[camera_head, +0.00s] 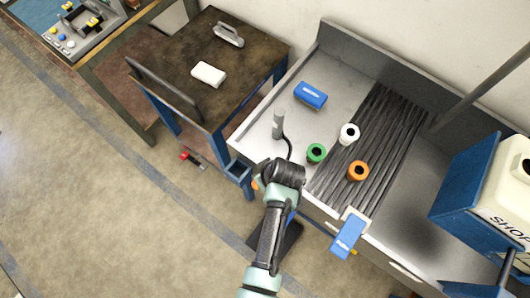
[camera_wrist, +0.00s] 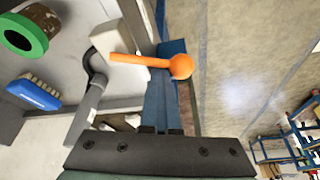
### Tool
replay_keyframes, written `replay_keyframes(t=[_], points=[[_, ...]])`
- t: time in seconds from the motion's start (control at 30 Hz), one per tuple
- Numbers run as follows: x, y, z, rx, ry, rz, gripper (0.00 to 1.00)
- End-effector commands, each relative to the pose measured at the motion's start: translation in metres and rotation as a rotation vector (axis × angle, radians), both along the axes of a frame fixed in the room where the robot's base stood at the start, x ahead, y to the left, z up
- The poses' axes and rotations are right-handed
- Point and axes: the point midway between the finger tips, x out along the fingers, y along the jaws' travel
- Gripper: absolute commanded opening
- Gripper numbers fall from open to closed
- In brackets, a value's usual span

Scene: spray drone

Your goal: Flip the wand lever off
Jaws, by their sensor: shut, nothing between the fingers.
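The wand lever (camera_wrist: 140,61) is an orange rod ending in an orange ball knob (camera_wrist: 181,66). It runs across the upper middle of the wrist view from a pale block (camera_wrist: 112,40) at the counter's edge. In the head view only a bit of orange (camera_head: 256,184) shows beside my arm's end. A grey upright wand (camera_head: 278,126) with a black hose stands on the counter; it also shows in the wrist view (camera_wrist: 84,108). My gripper (camera_wrist: 161,130) is shut and empty, apart from the lever, below the knob in the wrist view. The head view hides its fingertips.
Green (camera_head: 316,153), white (camera_head: 349,134) and orange (camera_head: 358,171) ringed containers stand on the metal counter (camera_head: 340,60). A blue brush (camera_head: 311,95) lies behind the wand. A dark-topped cart (camera_head: 180,62) adjoins at left. Open floor (camera_head: 110,220) lies at front left.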

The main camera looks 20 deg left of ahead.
Motion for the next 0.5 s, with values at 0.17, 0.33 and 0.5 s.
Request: replay_keyframes(t=[0.17,0.33,0.5], points=[[-0.007,-0.007,0.000,0.000,0.003,0.136,0.00],[-0.012,-0.013,-0.001,-0.002,0.004,0.132,0.00],[-0.014,-0.017,-0.001,-0.002,0.004,0.131,0.00]])
